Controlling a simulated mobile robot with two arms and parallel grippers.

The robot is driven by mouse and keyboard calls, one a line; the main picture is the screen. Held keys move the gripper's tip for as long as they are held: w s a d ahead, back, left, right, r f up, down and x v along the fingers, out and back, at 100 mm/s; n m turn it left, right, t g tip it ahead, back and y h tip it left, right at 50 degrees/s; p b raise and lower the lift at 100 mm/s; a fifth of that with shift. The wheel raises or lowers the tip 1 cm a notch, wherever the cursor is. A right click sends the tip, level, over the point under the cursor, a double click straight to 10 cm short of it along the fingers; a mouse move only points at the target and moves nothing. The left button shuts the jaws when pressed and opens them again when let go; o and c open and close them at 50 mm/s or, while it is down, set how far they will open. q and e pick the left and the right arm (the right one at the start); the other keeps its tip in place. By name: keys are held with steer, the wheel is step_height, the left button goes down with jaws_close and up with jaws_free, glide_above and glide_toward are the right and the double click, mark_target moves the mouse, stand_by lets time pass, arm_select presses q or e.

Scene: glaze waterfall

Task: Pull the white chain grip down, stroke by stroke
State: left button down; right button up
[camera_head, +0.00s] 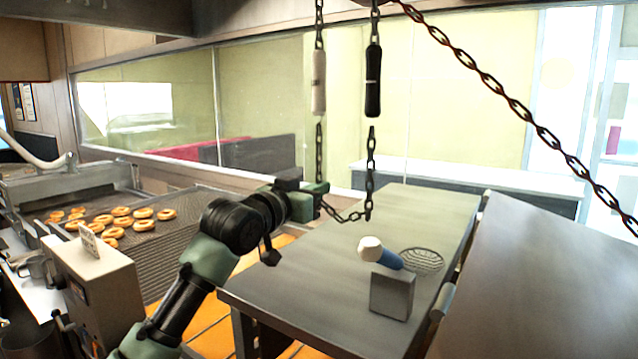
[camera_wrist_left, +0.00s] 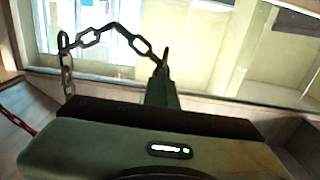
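The white chain grip (camera_head: 319,83) is a pale sleeve on the left hanging chain, upright below the ceiling beam. A black grip (camera_head: 373,82) hangs to its right on a second chain strand. Below them the slack chain (camera_head: 352,217) forms a low loop joining both strands. My left gripper (camera_head: 324,193) is at the lower end of the left strand, well below the white grip and apart from it. In the left wrist view the chain (camera_wrist_left: 90,40) runs up to the fingertip. Whether the fingers close on it is hidden. My right gripper is out of view.
A grey table (camera_head: 330,255) stands below the chains, with a small grey block (camera_head: 391,293), a blue-and-white object (camera_head: 381,252) and a round wire rack (camera_head: 421,261). A heavier chain (camera_head: 500,92) slants to the right. Doughnuts (camera_head: 122,222) lie on a fryer rack at left.

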arm_select(q)
step_height(320, 180, down, 3)
steer(key=shift+r+b, duration=0.15)
steer(key=shift+b, duration=0.3)
steer(key=c, duration=2.2)
jaws_free()
steer(key=c, duration=1)
jaws_free()
steer(key=b+v, duration=0.1)
steer(key=v, duration=0.8)
